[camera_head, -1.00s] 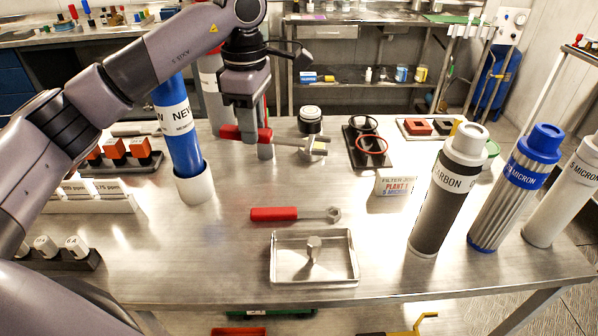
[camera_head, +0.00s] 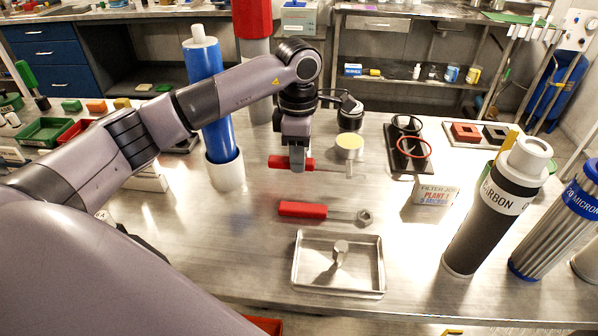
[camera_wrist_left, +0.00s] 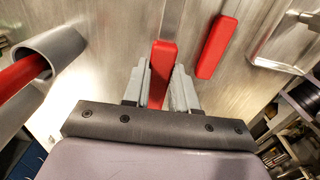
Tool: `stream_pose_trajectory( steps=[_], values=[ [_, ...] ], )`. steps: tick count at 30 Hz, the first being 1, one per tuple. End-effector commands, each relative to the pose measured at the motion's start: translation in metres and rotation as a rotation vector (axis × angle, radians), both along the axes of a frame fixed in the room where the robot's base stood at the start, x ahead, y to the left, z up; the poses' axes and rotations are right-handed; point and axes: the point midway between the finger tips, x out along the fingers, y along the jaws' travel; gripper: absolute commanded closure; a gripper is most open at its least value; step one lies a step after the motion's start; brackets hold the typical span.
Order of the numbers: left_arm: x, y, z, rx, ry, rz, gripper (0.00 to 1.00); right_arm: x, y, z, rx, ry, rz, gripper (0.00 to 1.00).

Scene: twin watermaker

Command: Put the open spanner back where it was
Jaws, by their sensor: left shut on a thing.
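My left gripper (camera_head: 297,168) is shut on the red handle of a spanner (camera_head: 277,162). Its metal shaft points right, and its far end is near a round tin. The left wrist view shows the red handle (camera_wrist_left: 161,70) between the two fingers (camera_wrist_left: 160,88). The gap between this spanner and the table is hard to judge. A second red-handled spanner (camera_head: 303,210) lies on the table in front of it, roughly parallel, with its ring-like head to the right. Its handle (camera_wrist_left: 217,46) also shows in the left wrist view, beside the held one. My right gripper is not in view.
A metal tray (camera_head: 312,287) with a small metal piece lies in front. A blue cartridge (camera_head: 205,65) stands left; a carbon cartridge (camera_head: 478,230) stands right.

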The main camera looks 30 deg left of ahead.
Motion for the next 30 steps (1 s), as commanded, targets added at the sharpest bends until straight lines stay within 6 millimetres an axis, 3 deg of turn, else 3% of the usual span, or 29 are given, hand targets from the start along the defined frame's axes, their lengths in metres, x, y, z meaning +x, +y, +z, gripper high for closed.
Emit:
stream_pose_trajectory(
  steps=[7,14,24,25,27,30],
  values=[
    [0.0,0.0,-0.018,0.0,0.001,0.0,1.0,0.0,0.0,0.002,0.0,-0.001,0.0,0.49],
    [0.0,0.0,-0.05,0.001,0.0,0.001,1.0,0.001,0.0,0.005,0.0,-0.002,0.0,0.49],
    [0.001,0.0,-0.055,0.0,-0.002,0.0,1.0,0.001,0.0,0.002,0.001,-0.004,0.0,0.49],
    [0.0,0.0,-0.054,0.0,-0.001,0.0,0.67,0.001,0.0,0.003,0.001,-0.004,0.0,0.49],
    [0.0,0.0,-0.054,0.0,-0.001,0.0,0.47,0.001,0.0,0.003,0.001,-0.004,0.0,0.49],
    [0.0,0.0,-0.054,0.0,-0.001,0.0,0.47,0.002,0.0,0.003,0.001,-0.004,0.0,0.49]
  ],
)
